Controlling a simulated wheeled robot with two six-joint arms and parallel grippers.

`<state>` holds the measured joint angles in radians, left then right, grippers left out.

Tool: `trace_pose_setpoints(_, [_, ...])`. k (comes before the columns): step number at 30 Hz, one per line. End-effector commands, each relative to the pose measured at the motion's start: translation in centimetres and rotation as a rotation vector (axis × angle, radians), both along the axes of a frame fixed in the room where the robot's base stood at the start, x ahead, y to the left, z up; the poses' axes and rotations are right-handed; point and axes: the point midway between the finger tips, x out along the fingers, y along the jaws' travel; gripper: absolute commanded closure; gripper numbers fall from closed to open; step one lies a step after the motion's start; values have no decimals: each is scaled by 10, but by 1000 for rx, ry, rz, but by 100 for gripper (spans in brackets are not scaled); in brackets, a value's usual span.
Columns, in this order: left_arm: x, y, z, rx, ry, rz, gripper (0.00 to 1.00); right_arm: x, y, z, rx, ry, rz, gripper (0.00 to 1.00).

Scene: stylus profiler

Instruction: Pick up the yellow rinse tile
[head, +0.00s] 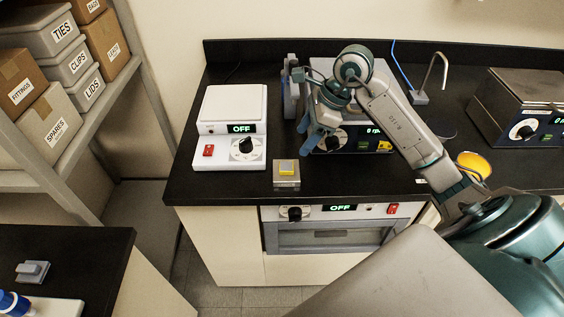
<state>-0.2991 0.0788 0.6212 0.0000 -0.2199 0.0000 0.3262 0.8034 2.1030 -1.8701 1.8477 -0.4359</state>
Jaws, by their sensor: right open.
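My left gripper is not in view.
A white device (230,128) reading OFF stands left of the tile. Behind my right gripper is a dark instrument (352,140) with a dial. An orange-yellow round item (475,165) lies right of my forearm. A drawer-like oven (325,236) sits below the bench edge.

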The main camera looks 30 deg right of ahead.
Motion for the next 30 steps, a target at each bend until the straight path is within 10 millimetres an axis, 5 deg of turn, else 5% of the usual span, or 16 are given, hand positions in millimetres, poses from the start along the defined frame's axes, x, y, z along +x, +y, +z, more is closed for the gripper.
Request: trace_pose_setpoints(30, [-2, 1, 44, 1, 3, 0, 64, 21, 28, -95, -37, 14, -4, 40])
